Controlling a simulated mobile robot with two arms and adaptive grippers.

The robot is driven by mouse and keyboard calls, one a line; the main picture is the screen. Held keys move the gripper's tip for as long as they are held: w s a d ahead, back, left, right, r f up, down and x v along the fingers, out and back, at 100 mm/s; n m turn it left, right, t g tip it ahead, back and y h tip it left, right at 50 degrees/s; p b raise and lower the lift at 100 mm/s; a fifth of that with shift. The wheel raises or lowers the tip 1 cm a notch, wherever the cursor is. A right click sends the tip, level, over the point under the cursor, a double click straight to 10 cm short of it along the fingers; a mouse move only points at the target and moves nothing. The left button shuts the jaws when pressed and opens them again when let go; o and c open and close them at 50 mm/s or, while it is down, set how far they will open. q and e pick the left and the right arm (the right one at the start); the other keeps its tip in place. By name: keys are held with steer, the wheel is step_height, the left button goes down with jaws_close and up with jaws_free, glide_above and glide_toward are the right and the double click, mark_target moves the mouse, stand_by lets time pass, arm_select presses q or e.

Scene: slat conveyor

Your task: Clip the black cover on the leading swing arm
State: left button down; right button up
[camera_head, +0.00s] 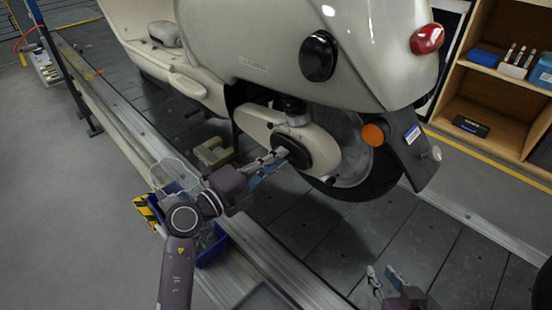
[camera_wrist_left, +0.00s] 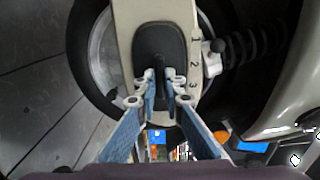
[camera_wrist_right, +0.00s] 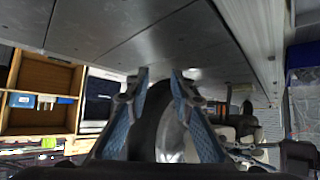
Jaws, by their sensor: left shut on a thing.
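The black cover (camera_head: 293,155) lies against the cream swing arm (camera_head: 262,120) beside the scooter's rear wheel. In the left wrist view the cover (camera_wrist_left: 159,45) sits over the swing arm (camera_wrist_left: 121,15), which is marked 1, 2, 3 along one edge. My left gripper (camera_head: 282,156) is shut on the cover's raised middle grip, and its fingertips (camera_wrist_left: 158,76) show there. Whether the cover is seated all round cannot be told. My right gripper (camera_head: 383,275) is low at the front right; its fingers stand apart and empty in the right wrist view (camera_wrist_right: 160,75).
The cream scooter (camera_head: 270,40) stands on the dark slat conveyor (camera_head: 300,225) with metal side rails. A blue bin (camera_head: 212,248) is at the near rail. A beige block-like part (camera_head: 213,152) is left of the cover. Wooden shelves (camera_head: 480,92) stand at the right.

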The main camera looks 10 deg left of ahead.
arm_select(q)
steer(key=shift+w+d, duration=0.3)
steer(key=shift+w, duration=0.15)
arm_select(e)
steer(key=shift+s+d+f+g, duration=0.2)
steer(key=shift+s+f+g, duration=0.15)
steer(key=shift+s+f, duration=0.25)
steer(key=shift+s+d+f+g, duration=0.2)
steer(key=shift+s+f+g, duration=0.15)
steer(key=shift+s+f, duration=0.15)
steer(key=shift+w+r, duration=0.1)
steer(key=shift+r, duration=0.1)
arm_select(q)
steer(key=shift+p, duration=0.3)
arm_select(e)
steer(key=shift+s+f, duration=0.4)
steer(key=shift+s, duration=0.15)
steer(key=shift+d+g+h, duration=0.25)
steer(key=shift+g+h, duration=0.05)
stand_by(0.4)
arm_select(q)
steer(key=shift+w+d, duration=0.1)
arm_select(e)
steer(key=shift+s+f, duration=0.3)
steer(key=shift+s, duration=0.1)
stand_by(0.4)
steer(key=shift+s+d+f, duration=0.1)
steer(key=shift+s+d, duration=0.05)
stand_by(0.3)
